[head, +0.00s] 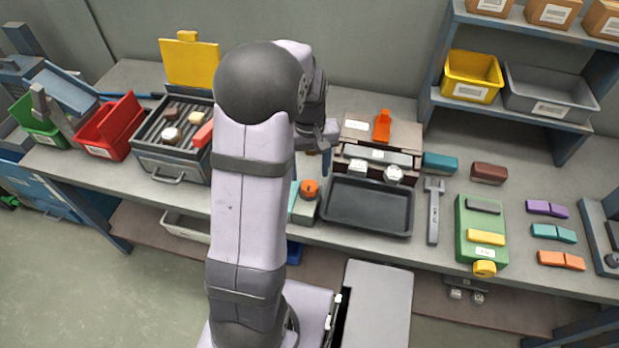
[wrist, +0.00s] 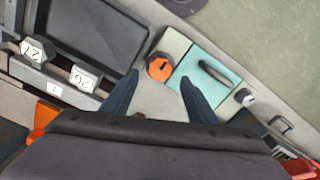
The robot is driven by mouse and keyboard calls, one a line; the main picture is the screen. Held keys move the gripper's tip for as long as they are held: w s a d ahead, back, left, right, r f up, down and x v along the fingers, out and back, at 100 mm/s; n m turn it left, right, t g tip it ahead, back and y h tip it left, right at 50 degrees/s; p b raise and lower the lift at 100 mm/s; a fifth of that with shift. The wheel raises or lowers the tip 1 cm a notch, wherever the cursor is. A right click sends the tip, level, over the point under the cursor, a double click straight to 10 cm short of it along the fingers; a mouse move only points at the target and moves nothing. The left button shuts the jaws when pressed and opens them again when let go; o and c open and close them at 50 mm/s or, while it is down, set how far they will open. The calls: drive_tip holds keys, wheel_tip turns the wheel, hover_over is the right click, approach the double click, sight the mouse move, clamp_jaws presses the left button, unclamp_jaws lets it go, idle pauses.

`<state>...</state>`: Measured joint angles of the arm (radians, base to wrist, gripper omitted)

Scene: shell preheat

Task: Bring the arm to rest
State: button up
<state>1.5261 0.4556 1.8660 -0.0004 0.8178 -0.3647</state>
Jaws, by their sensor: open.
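My gripper (wrist: 155,90) is open and empty in the wrist view, its two dark blue fingers spread above the bench. Between and beyond the fingertips are an orange round knob (wrist: 159,68) on a pale block and a teal plate (wrist: 208,72) with a dark handle. In the head view my arm stands upright in front of the bench, and its wrist hangs over the bench beside the dark tray (head: 367,232). My arm hides most of the teal plate and part of the bench there. The fingertips are only partly visible in the head view.
A dark machine with an orange lever (head: 382,126) stands behind the tray. A grey grill box with a raised yellow lid (head: 188,64) is on the left, beside a red bin (head: 108,127). A grey tool (head: 433,212) and a green box (head: 480,222) lie to the right.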

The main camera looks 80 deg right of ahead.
drive_tip(key=shift+r, duration=0.75)
drive_tip(key=shift+d+f+m, duration=0.1)
drive_tip(key=shift+d+m, duration=0.2)
drive_tip(key=shift+m, duration=0.4)
drive_tip(key=shift+m+y, duration=0.5)
drive_tip(key=shift+m, duration=0.4)
drive_tip(key=a+f, duration=0.1)
drive_tip(key=a, duration=0.1)
drive_tip(key=a+f, duration=0.1)
drive_tip(key=a, duration=0.1)
drive_tip(key=a+f, duration=0.1)
drive_tip(key=a, duration=0.1)
drive_tip(key=shift+s+a+f, duration=0.15)
drive_tip(key=shift+a+f, duration=0.15)
drive_tip(key=shift+f, duration=0.1)
drive_tip(key=w+a+r+n, duration=0.1)
drive_tip(key=w+a+n, duration=0.55)
drive_tip(key=a, duration=0.55)
drive_tip(key=w+a+r+n+h, duration=0.1)
drive_tip(key=w+a+r+n, duration=0.1)
drive_tip(key=w+a+n, duration=0.65)
drive_tip(key=w+a+r+n, duration=0.15)
drive_tip(key=w+a, duration=0.45)
drive_tip(key=a, duration=0.8)
wheel_tip(320, 180, down, 40)
drive_tip(key=b, duration=4)
drive_tip(key=shift+s, duration=0.25)
